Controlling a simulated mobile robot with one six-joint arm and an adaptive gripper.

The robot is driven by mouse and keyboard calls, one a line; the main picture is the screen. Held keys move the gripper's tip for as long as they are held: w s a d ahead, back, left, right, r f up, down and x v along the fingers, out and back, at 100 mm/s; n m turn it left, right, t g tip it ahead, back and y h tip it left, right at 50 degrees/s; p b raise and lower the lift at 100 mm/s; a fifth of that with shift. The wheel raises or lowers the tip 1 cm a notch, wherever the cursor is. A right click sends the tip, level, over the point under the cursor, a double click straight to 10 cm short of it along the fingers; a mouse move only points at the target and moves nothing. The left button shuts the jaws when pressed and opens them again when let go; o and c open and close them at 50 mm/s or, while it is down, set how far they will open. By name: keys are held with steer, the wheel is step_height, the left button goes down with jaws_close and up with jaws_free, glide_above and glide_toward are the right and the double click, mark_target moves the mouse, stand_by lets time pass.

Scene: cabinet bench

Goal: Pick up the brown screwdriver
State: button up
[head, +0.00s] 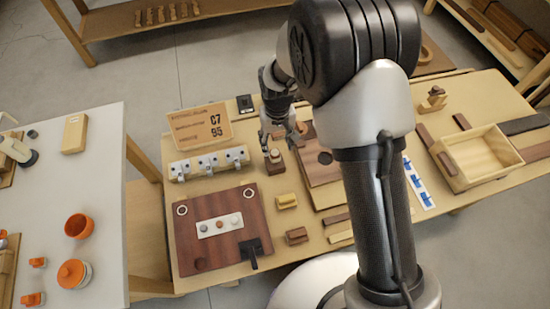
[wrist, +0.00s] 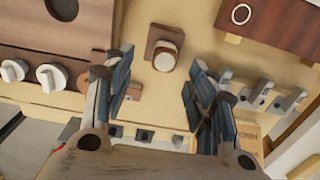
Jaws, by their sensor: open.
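I cannot make out a brown screwdriver for certain in either view. My gripper (head: 280,137) hangs over the back middle of the bench in the head view. In the wrist view my gripper (wrist: 163,95) has its two blue-grey fingers wide apart with nothing held between them. A small brown block with a pale round knob (wrist: 165,55) stands beyond the fingertips; it also shows below the gripper in the head view (head: 274,162). A small brown piece (wrist: 134,91) lies beside the left finger, partly hidden by it. My arm hides part of the bench.
A dark brown board (head: 222,255) with rings lies at the left. A white switch strip (head: 208,163) and a sign (head: 200,126) stand behind it. An open wooden box (head: 475,158) is at the right. Small blocks (head: 287,201) lie near the front. A white table (head: 105,160) is further left.

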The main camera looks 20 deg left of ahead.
mark_target(275, 152)
steer(key=f, duration=0.2)
steer(key=f+b, duration=0.1)
steer(key=f, duration=0.1)
steer(key=f+b, duration=0.1)
steer(key=f, duration=0.2)
steer(key=shift+s+a+f, duration=0.1)
steer(key=shift+a, duration=0.2)
steer(key=c, duration=1)
